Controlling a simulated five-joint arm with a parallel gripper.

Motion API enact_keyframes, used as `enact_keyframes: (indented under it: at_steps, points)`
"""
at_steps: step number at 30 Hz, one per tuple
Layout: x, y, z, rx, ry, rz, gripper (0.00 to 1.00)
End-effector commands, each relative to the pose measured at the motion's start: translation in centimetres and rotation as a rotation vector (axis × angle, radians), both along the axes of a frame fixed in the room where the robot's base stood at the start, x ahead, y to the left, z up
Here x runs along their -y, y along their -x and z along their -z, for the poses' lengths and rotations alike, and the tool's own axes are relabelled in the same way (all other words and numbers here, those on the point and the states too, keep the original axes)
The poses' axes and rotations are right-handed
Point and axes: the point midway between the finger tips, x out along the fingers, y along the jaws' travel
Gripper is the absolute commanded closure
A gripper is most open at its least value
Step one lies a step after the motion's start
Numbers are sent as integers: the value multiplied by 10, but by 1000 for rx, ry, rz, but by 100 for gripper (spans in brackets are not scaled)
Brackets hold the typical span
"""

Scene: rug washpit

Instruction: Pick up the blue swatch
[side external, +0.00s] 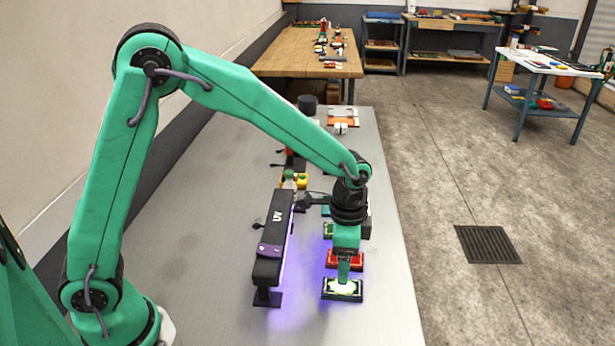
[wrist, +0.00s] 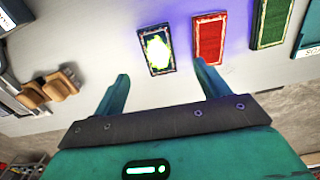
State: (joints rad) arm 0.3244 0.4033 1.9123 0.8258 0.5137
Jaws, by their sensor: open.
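The blue swatch (side external: 327,292) lies nearest the camera in a row on the grey bench. In the wrist view the blue swatch (wrist: 151,38) has a dark blue border and a bright yellow-white patch over its middle. My gripper (side external: 343,279) points down over the near end of the row. In the wrist view my gripper (wrist: 160,70) has its two fingers spread apart with nothing between them. The blue swatch lies just beyond the gap between the fingertips. Whether the fingers touch any swatch is unclear from the side.
A red swatch (wrist: 209,38) lies beside the blue one, close to one fingertip. A green swatch (wrist: 270,24) is farther along the row. A black UV lamp bar (side external: 272,240) stands to the left, casting violet light. The bench (side external: 385,300) is bare at the right front.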

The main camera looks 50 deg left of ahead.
Motion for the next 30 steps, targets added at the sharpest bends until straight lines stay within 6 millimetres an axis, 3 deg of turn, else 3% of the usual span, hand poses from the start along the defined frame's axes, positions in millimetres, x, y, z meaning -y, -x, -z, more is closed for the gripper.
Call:
enact_keyframes:
  at_steps: [9, 20, 30]
  points:
    - [0, 1, 23, -2, -1, -1, 25]
    - [1, 1, 32, -1, 0, -1, 25]
    - [4, 1, 68, -3, -1, -2, 25]
